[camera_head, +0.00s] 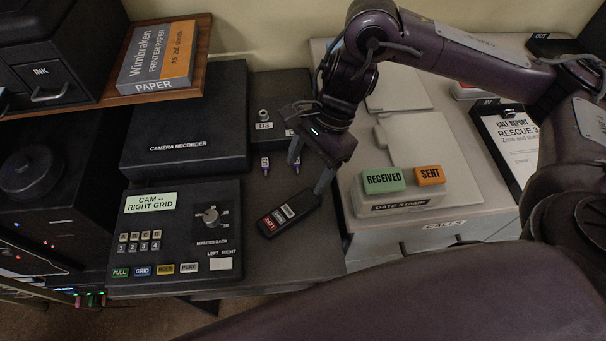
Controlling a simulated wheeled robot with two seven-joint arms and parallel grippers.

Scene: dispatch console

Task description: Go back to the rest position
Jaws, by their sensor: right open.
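My right arm comes in from the right side of the view and reaches over the desk. My right gripper (311,172) points downward with its two fingers spread apart and nothing between them. It is above the dark desk top, just behind a small black device with a red label (289,212). The device lies flat on the desk, apart from the fingers as far as I can tell. My left gripper does not show in this view.
A camera control panel (177,238) and a camera recorder (185,130) stand left of the gripper. A date stamp box (376,206) with green and orange stamps is close on the right. A clipboard (510,145) lies farther right. A paper pack (157,55) sits on a wooden shelf.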

